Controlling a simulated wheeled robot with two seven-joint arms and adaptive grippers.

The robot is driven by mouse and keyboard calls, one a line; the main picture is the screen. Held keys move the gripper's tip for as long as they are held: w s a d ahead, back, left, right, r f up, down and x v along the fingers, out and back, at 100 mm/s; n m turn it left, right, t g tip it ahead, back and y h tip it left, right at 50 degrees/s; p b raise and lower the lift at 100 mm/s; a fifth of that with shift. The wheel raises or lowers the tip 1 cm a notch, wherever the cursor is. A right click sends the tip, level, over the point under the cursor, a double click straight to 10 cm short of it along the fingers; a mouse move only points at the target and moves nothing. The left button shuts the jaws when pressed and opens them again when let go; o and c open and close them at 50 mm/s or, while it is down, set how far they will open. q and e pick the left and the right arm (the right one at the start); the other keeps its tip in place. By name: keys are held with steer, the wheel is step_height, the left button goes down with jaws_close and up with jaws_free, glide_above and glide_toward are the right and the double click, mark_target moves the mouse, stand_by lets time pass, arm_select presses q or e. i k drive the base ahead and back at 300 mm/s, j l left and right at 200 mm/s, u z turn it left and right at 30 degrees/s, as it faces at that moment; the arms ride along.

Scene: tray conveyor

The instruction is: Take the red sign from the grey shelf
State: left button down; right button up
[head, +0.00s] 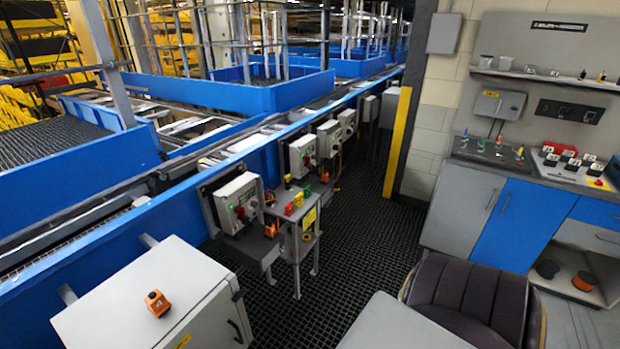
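A small grey stand with a shelf top (304,242) is near the middle of the head view, beside the conveyor. Small red pieces (290,208) sit on its top, next to green and yellow ones. They are too small to tell which one is a sign. A yellow label (309,218) is on the stand's front. Another grey shelf (545,78) runs along the wall at the upper right, with small cups and bottles on it and no clear red sign. Neither of my grippers is in view.
Grey control boxes (238,203) line the blue conveyor side (185,207). A grey cabinet (130,300) with an orange device (157,303) stands at lower left. A dark chair (470,295) and a grey tabletop (395,328) are at lower right. Dark grated floor (350,240) is clear between.

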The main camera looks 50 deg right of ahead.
mark_target(289, 211)
steer(key=z, duration=1.45)
